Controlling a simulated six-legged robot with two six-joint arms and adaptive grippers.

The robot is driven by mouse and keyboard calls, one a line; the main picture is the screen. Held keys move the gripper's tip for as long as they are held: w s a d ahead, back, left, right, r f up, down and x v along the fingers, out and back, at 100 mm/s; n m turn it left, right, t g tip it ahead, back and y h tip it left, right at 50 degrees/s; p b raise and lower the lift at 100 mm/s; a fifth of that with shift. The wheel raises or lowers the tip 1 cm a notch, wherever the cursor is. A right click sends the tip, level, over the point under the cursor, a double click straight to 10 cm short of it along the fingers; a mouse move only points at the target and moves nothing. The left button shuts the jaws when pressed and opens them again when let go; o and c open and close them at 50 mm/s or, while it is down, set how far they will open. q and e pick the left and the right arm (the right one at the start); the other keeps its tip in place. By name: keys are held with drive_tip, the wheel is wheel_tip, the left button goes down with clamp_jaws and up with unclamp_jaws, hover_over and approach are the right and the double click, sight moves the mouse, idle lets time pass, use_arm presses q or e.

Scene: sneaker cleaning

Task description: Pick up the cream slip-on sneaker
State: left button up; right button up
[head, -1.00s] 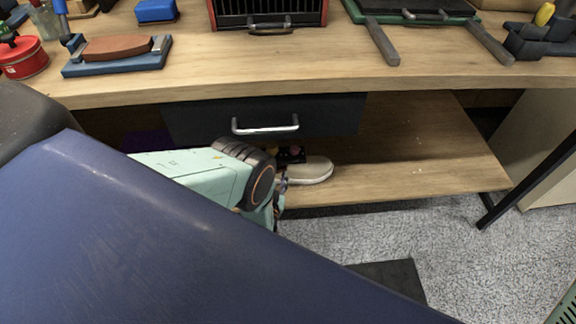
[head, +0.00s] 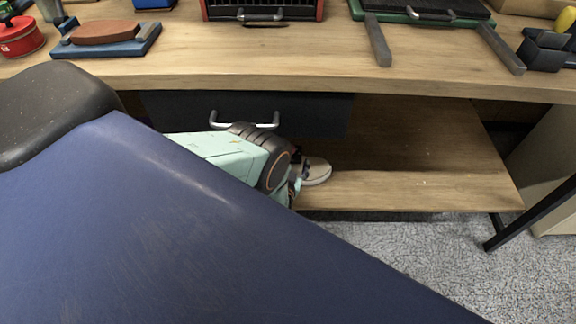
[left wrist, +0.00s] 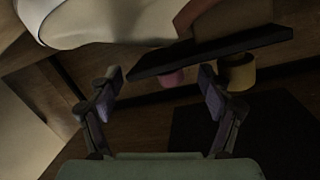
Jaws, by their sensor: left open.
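The cream slip-on sneaker (head: 317,172) lies on the wooden lower shelf under the bench, with only its end showing past my left arm in the head view. In the left wrist view the sneaker (left wrist: 100,22) is a large pale shape along the top edge, beyond the fingertips. My left gripper (left wrist: 160,80) is open, with nothing between its two fingers. In the head view my left gripper (head: 301,178) is mostly hidden behind the arm, close beside the sneaker. My right gripper is not in view.
A dark drawer with a metal handle (head: 246,120) hangs above the lower shelf (head: 420,190). The shelf's right part is clear.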

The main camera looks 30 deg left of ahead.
use_arm(q)
drive_tip(key=shift+b+x, duration=0.6)
drive_tip(key=shift+x, duration=1.05)
drive_tip(key=shift+a, duration=0.1)
clamp_jaws()
drive_tip(key=shift+w+r, duration=0.1)
drive_tip(key=shift+r, duration=0.05)
